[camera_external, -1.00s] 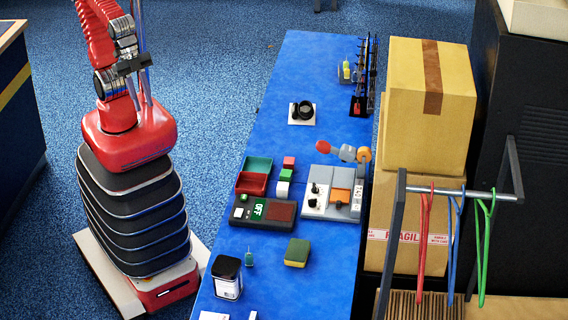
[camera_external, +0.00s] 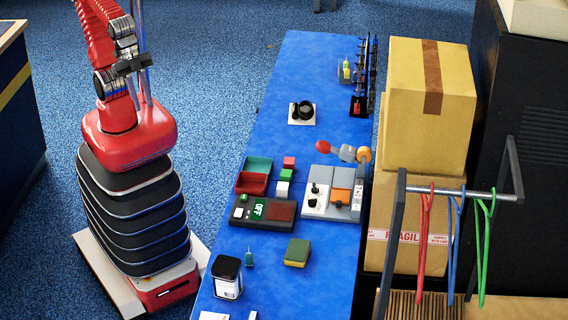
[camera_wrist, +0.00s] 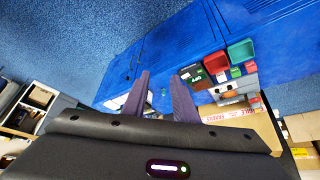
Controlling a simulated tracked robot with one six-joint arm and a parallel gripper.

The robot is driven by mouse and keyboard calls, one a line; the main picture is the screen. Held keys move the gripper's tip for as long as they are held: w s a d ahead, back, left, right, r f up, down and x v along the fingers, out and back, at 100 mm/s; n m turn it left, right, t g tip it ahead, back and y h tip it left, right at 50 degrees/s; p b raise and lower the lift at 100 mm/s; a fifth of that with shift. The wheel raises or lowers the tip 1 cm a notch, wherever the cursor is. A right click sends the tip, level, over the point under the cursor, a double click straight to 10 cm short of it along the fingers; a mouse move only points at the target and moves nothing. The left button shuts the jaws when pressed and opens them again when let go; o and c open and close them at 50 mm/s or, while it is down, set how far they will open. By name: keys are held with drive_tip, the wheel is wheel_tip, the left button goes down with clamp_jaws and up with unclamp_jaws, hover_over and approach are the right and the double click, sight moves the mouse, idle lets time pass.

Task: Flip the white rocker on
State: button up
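A dark control box (camera_external: 262,223) sits on the blue table, with a small display reading OFF (camera_external: 258,210) and a dark red panel. A small white part (camera_external: 238,213), which looks like the white rocker, is at the box's left end; its tilt is too small to tell. In the wrist view, the box (camera_wrist: 194,76) lies just beyond the right finger's tip. My gripper (camera_external: 132,66) is raised left of the table, well away from the box. In the wrist view, my gripper's fingers (camera_wrist: 161,80) are apart with nothing between them.
Red (camera_external: 252,184) and green (camera_external: 258,165) trays adjoin the box. A panel with a knob and orange part (camera_external: 341,182) stands to its right. A sponge (camera_external: 297,252) and a dark-lidded jar (camera_external: 227,278) are nearer the front. Cartons (camera_external: 420,140) stand beyond the table.

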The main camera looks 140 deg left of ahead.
drive_tip(key=shift+a, duration=0.15)
drive_tip(key=shift+c, duration=1.4)
drive_tip(key=shift+w+a+f, duration=0.1)
drive_tip(key=shift+f, duration=0.25)
drive_tip(key=shift+c, duration=0.8)
drive_tip(key=f, duration=0.1)
drive_tip(key=w+a+f+g, duration=0.1)
drive_tip(key=shift+w+a+f+n+g, duration=0.2)
drive_tip(key=shift+w+f+n+g, duration=0.1)
drive_tip(key=shift+n, duration=0.1)
clamp_jaws()
drive_tip(key=w+a+f+m+g, duration=0.1)
drive_tip(key=w+a+f+m, duration=0.2)
drive_tip(key=w, duration=0.7)
drive_tip(key=w+a+f+m+g, duration=0.1)
drive_tip(key=w+a+f+m, duration=0.2)
drive_tip(key=w, duration=0.7)
drive_tip(key=w+a+f+m+h, duration=0.1)
drive_tip(key=w+a+f+m, duration=0.2)
drive_tip(key=w+a+f, duration=0.2)
drive_tip(key=w+a, duration=0.3)
drive_tip(key=w, duration=0.2)
drive_tip(key=shift+f+m+g, duration=0.4)
drive_tip(key=shift+a, duration=0.1)
